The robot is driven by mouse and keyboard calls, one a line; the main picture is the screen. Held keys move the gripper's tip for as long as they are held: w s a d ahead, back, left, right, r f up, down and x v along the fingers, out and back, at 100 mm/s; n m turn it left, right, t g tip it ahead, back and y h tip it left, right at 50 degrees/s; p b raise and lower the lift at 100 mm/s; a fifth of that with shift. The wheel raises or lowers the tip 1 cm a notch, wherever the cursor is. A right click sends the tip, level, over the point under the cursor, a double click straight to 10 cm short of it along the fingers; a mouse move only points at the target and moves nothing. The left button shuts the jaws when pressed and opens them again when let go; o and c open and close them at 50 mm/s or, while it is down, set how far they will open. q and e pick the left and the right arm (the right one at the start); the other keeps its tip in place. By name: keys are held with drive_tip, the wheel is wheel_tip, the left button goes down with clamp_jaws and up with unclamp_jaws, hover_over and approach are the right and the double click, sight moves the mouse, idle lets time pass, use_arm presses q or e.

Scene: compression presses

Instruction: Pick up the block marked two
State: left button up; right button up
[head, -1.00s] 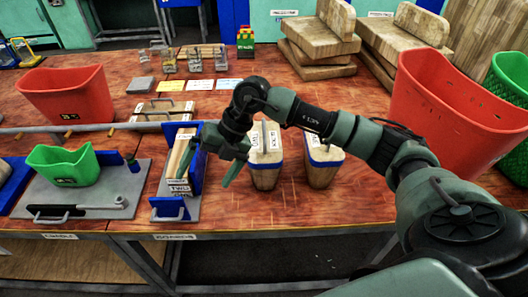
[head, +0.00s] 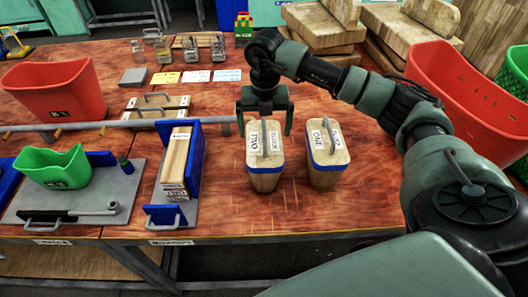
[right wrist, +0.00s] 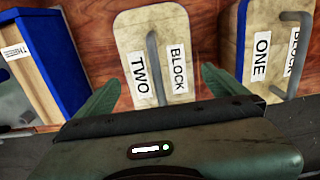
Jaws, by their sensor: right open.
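The block marked two (head: 265,168) is a wooden block with a blue band and a metal handle on top, standing on the table. In the right wrist view its top (right wrist: 160,70) shows the labels TWO and BLOCK, with the grey handle between them. The block marked one (head: 324,160) stands just to its right, and its top also shows in the right wrist view (right wrist: 262,50). My right gripper (head: 265,132) is open and empty, above the far part of block two, with fingers apart on either side of the handle. My left gripper is not in view.
A blue-sided press with a wooden piece (head: 175,160) stands left of block two. A green bin (head: 55,167) sits on a grey plate farther left. Red bins (head: 60,88) stand at left and right (head: 465,95). Wooden boards (head: 315,35) are stacked behind.

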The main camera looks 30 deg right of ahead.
drive_tip(key=shift+s+a+f, duration=0.15)
drive_tip(key=shift+s+f, duration=0.15)
drive_tip(key=f+p, duration=0.1)
drive_tip(key=f, duration=0.2)
drive_tip(key=f+p, duration=0.1)
drive_tip(key=f, duration=0.1)
drive_tip(key=shift+w+f+p, duration=0.15)
drive_tip(key=shift+w+p, duration=0.15)
drive_tip(key=shift+s, duration=0.1)
drive_tip(key=c, duration=1.8)
drive_tip(key=shift+o, duration=0.2)
